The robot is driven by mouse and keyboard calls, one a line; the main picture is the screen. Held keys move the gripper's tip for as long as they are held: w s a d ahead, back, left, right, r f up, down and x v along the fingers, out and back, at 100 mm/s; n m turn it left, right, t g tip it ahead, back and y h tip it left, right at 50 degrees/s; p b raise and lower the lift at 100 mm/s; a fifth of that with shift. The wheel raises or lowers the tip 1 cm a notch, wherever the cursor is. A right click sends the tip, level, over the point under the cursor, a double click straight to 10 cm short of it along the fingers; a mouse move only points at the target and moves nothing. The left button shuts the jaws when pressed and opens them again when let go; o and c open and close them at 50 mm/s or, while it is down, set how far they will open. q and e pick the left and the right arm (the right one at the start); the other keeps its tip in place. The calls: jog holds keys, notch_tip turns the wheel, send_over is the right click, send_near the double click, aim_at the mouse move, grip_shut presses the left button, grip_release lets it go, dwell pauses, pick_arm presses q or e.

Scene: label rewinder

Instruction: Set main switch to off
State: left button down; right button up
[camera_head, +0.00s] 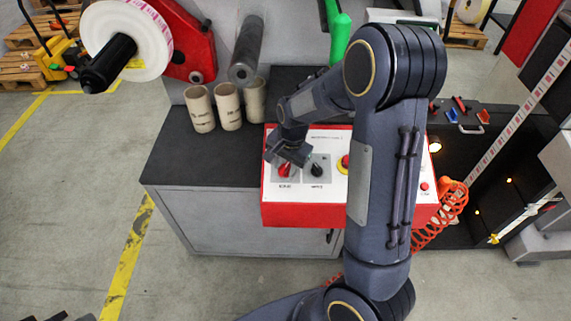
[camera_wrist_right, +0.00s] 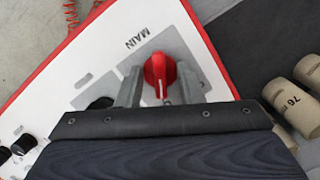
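The red main switch (camera_head: 285,170) is a rotary knob on the left of the white panel of a red-edged control box (camera_head: 290,214). In the right wrist view the knob (camera_wrist_right: 159,68) sits beside the "MAIN" label, its white mark on the side away from the label. My right gripper (camera_head: 289,153) is over the knob. In the wrist view its fingers (camera_wrist_right: 159,85) stand on either side of the knob, open, with a small gap at each side. I cannot tell contact depth. My left gripper is not in view.
A black knob (camera_head: 317,170) is just right of the main switch, and a yellow-ringed red button (camera_head: 344,163) is further right, partly behind my arm. Cardboard cores (camera_head: 228,106) stand on the dark cabinet top (camera_head: 178,150) to the left. A red coiled hose (camera_head: 452,202) hangs at right.

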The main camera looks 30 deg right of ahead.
grip_shut()
jog(key=n+g+h, duration=0.1)
jog(key=n, duration=0.5)
jog(key=n+h, duration=0.1)
jog(key=n, duration=0.4)
jog(key=shift+n+b, duration=0.3)
jog(key=shift+b, duration=0.05)
dwell(0.6)
grip_release()
